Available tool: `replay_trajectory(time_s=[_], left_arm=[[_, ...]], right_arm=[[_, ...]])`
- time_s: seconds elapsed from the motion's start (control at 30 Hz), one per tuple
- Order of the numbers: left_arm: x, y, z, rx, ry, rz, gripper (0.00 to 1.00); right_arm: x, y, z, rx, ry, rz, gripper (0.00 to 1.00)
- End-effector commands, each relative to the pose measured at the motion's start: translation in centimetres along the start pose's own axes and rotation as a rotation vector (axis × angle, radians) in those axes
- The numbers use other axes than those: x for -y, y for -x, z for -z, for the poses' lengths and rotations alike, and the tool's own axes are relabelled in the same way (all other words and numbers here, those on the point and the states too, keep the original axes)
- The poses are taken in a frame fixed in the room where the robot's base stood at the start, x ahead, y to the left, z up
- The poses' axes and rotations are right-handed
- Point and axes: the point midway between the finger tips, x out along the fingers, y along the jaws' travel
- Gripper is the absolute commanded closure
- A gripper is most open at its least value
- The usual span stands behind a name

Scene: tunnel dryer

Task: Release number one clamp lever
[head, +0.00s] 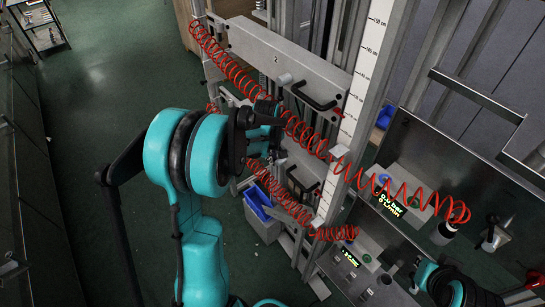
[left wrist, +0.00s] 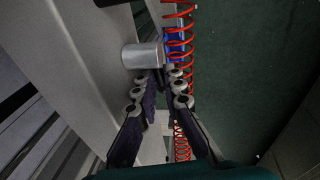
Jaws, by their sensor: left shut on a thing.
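My left gripper (head: 276,140) reaches the front of the clamp frame, below the grey panel marked 2 (head: 290,60). In the left wrist view its dark fingers (left wrist: 164,78) are closed in close to each other, beside a silver cylinder (left wrist: 142,56) that stands out from a grey panel face. The gripper is shut on a small part at this cylinder, taken to be the number one clamp lever; the fingers hide most of it. My right gripper cannot be made out; only part of the right arm shows at the lower right.
Red coiled hoses (head: 305,135) hang across the frame close to my left gripper, and one (left wrist: 178,40) runs beside the fingers. Black handles (head: 315,97) stick out from the panels. A grey bin with blue contents (head: 262,218) stands below. Green floor lies open at left.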

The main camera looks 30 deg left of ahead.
Motion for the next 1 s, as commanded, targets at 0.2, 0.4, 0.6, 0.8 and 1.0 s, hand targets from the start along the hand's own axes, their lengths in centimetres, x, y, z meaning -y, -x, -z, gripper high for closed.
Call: replay_trajectory(time_s=[0.2,0.4,0.6,0.8,1.0], left_arm=[[-0.11,0.63,-0.28,-0.242,-0.048,-0.021,1.00],[-0.18,1.04,-0.20,-0.335,-0.061,-0.030,1.00],[-0.19,1.16,-0.06,-0.340,-0.060,-0.030,1.00],[-0.19,1.15,-0.06,-0.339,-0.061,-0.029,0.82],[-0.17,1.13,-0.18,-0.336,-0.061,-0.029,0.82]], right_arm=[[0.00,-0.60,-0.43,0.000,0.000,0.000,1.00],[0.00,-0.87,-0.63,0.000,0.000,0.000,1.00],[0.00,-0.82,-0.58,0.000,0.000,0.000,1.00],[0.00,-0.81,-0.58,0.000,0.000,0.000,1.00],[0.00,-0.82,-0.59,0.000,0.000,0.000,1.00]])
